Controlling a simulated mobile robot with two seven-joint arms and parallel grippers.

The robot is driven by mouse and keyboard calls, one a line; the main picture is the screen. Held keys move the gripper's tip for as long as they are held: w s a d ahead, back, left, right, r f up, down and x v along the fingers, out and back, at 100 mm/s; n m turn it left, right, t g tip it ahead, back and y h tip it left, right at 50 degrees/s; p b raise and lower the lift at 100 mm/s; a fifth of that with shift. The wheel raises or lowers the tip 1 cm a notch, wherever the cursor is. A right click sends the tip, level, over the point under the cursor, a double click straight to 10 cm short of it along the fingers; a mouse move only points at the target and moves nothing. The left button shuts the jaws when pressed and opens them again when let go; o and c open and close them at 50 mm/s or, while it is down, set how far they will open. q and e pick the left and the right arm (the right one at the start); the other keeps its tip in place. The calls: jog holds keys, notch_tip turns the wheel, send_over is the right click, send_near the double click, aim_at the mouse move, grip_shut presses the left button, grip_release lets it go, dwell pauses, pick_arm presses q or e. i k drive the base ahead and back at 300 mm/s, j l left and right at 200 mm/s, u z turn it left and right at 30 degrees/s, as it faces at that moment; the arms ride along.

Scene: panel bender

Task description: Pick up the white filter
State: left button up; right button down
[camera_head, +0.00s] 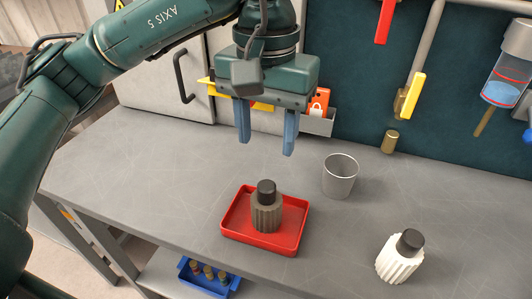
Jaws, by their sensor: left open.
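The white filter (398,260) has a ribbed white body and a black cap. It stands at the right front of the grey workbench, leaning slightly in the picture. A similar dark brown filter (266,212) with a black cap stands in a red tray (234,229). My left gripper (267,147) points down with its two blue fingers apart and nothing between them. It is above the bench, behind the red tray and well to the left of the white filter. My right gripper is not in the picture.
A grey metal cup (340,176) stands behind the tray's right side. A small brass cylinder (390,141) stands at the back by the dark panel (350,70). A blue bin (207,279) sits on the lower shelf. The bench's left part is clear.

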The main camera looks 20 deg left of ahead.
aim_at(402, 254)
jog(key=k, duration=1)
